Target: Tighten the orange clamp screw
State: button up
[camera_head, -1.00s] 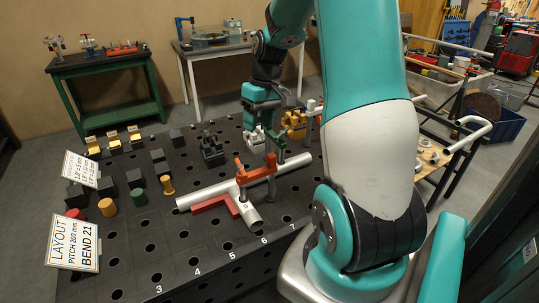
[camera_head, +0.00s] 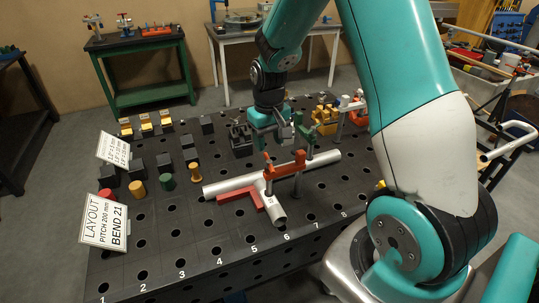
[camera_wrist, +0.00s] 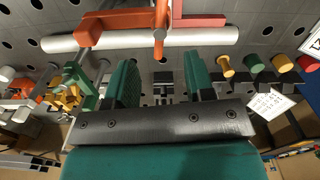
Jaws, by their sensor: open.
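The orange clamp (camera_head: 287,165) grips a white pipe (camera_head: 235,185) on the perforated black table. Its orange screw handle (camera_head: 267,166) stands upright at the clamp's left end. In the wrist view the orange screw (camera_wrist: 160,22) is at the top centre, beyond the fingertips, and the clamp body (camera_wrist: 115,20) extends left from it. My gripper (camera_head: 278,134) is above and behind the clamp. In the wrist view my gripper (camera_wrist: 160,80) is open, its two green-padded fingers apart with nothing between them. It does not touch the screw.
A green clamp (camera_head: 308,137) stands close to the right of my gripper. A red angle piece (camera_head: 240,196) lies by the pipe. Black blocks (camera_head: 241,140) and yellow fixtures (camera_head: 325,115) stand behind. Coloured cylinders (camera_head: 167,181) and signs are at left. The front of the table is clear.

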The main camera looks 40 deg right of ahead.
aim_at(269, 161)
notch_tip(269, 161, down, 7)
jog(key=shift+r+p, duration=0.1)
jog(key=shift+p, duration=0.55)
